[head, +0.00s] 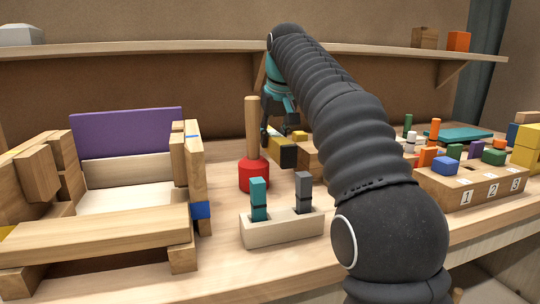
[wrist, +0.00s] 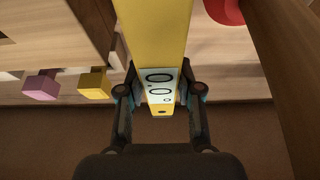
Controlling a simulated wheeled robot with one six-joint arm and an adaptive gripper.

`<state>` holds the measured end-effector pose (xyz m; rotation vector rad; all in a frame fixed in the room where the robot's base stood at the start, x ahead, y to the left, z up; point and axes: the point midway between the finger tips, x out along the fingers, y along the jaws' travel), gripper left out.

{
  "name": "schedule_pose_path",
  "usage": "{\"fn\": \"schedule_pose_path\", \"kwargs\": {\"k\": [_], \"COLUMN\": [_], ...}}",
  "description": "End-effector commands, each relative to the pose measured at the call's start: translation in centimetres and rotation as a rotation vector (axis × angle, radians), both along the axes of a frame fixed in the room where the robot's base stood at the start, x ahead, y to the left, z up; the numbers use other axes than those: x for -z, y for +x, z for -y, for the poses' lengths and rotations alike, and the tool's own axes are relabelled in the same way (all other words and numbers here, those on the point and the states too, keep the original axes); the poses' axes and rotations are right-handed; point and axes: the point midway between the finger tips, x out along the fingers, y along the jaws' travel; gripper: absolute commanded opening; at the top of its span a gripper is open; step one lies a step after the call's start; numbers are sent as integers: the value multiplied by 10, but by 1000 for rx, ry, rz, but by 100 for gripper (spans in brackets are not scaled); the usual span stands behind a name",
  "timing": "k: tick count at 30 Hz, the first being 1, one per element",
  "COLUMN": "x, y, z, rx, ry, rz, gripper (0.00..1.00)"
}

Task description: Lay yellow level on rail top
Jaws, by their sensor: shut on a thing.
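My gripper (wrist: 162,92) is shut on the yellow level (wrist: 154,32), which runs between the fingers in the wrist view. A white label with dark rings shows near its end. In the head view my gripper (head: 280,124) is at the back of the bench, partly behind my arm. A short yellow and black piece (head: 285,150) under it looks like the level's end; the rest is hidden. A wooden frame with a broad front rail (head: 95,235) stands at the left, apart from my gripper. I cannot tell which rail top is meant.
A red-based mallet (head: 254,172) stands upright in front of my gripper. A pale holder (head: 282,224) with teal and grey pieces is nearer. A numbered block (head: 470,187) with coloured pieces is at the right. A shelf (head: 150,46) crosses the back wall.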

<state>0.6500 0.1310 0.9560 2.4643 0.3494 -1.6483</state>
Motion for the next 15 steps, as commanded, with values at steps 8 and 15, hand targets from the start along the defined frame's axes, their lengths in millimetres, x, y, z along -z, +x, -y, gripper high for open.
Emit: {"fn": "schedule_pose_path", "kwargs": {"k": [8, 15], "x": [16, 47], "y": [13, 13], "z": [-10, -10], "rx": [2, 2], "ry": [0, 0], "rz": [2, 2], "gripper": [0, 0]}}
